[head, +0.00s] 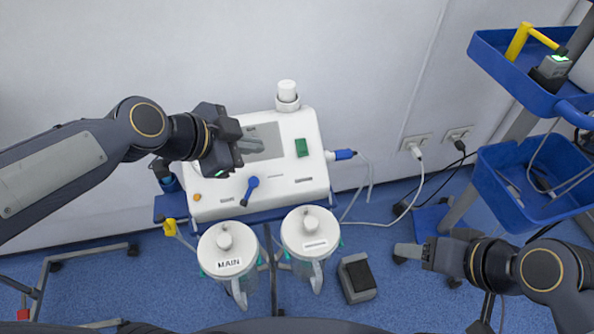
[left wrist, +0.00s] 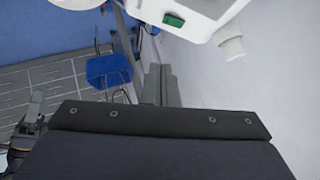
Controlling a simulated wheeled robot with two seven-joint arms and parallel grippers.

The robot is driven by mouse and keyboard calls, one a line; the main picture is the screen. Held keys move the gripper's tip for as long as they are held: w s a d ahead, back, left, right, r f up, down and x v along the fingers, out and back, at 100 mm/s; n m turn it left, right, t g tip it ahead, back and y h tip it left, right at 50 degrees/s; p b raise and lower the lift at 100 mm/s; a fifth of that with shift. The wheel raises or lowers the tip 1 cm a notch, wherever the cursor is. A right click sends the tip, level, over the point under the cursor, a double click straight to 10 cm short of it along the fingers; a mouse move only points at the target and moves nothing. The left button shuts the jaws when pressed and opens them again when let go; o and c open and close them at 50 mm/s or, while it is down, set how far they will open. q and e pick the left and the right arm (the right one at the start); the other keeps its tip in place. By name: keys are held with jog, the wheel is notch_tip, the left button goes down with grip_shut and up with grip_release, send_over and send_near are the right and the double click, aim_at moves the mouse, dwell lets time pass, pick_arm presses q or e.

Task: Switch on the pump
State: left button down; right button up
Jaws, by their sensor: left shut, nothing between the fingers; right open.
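The pump (head: 300,125) is a white box by the wall, with a green rocker switch (head: 302,147), a blue lever (head: 251,188), a grey panel and an orange button on its top. My left gripper (head: 258,145) is shut and empty over the grey panel, left of the green switch. In the left wrist view, the shut fingers (left wrist: 160,85) are in the middle and the green switch (left wrist: 174,19) is beyond them at the top, apart from them. My right gripper (head: 405,250) is open at the lower right, away from the pump.
Two jars, one marked MAIN (head: 228,248) and another (head: 310,235), hang in front of the pump. A foot pedal (head: 357,278) lies on the blue floor. A cart with blue trays (head: 515,205) stands at the right. Wall sockets (head: 417,141) have cables plugged in.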

pick_arm(q)
jog(key=w+d+f+m, duration=0.1)
jog(key=w+d+f+m+b, duration=0.1)
jog(key=shift+w+d+m+h, duration=0.1)
jog(key=shift+d+m+h, duration=0.2)
pick_arm(e)
notch_tip(320, 180, down, 2)
jog(key=shift+f, duration=0.2)
pick_arm(q)
jog(key=b, duration=0.2)
send_near(307, 153)
jog(key=x, duration=0.3)
jog(key=d+x, duration=0.1)
jog(key=x, duration=0.1)
jog(key=shift+r, duration=0.3)
jog(key=shift+w+a+f, duration=0.2)
jog(key=shift+f, duration=0.4)
pick_arm(e)
jog(key=shift+f, duration=1.15)
